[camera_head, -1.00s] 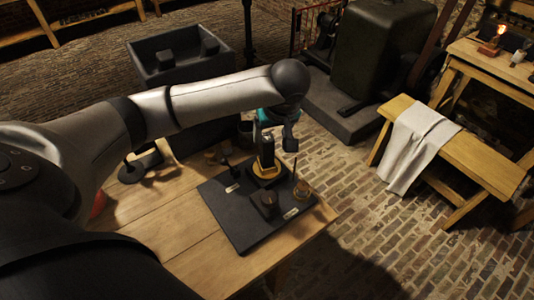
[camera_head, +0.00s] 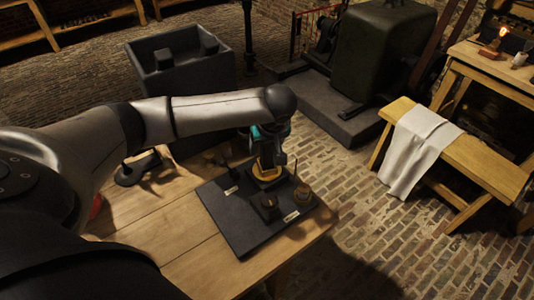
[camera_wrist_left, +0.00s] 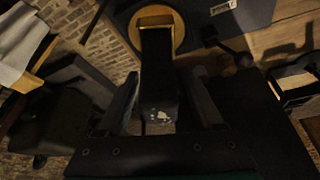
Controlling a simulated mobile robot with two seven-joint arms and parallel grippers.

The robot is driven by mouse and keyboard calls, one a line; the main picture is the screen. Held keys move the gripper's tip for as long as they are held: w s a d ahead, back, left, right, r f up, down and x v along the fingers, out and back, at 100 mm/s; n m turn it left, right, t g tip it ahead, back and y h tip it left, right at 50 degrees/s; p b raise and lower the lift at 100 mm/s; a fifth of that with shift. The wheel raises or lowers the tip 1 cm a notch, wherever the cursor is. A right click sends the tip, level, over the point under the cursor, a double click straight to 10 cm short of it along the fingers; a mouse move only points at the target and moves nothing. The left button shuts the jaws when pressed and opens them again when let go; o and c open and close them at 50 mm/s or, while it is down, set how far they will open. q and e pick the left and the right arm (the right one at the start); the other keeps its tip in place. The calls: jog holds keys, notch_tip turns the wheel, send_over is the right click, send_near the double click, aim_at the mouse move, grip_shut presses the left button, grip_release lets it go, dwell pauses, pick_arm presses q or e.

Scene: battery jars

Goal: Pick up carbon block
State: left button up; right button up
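The carbon block, a tall dark block with a pale patch on its top, shows in the left wrist view (camera_wrist_left: 160,95). It stands upright in a round yellow base (camera_head: 268,174) on a dark board (camera_head: 222,212). In the head view my left gripper hides most of the block. My left gripper (camera_head: 271,158) is pointing down over the block. In the left wrist view its two fingers (camera_wrist_left: 163,88) are on either side of the block, apart, with a gap visible at least on the right side. My right gripper is not in view.
The board lies on a wooden table (camera_head: 165,225). A dark stand (camera_head: 138,170) is at the left. A stone trough (camera_head: 180,65) stands behind the table.

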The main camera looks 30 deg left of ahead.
pick_arm(q)
grip_shut()
dwell(0.3)
jog(key=shift+r, duration=0.1)
dwell(0.4)
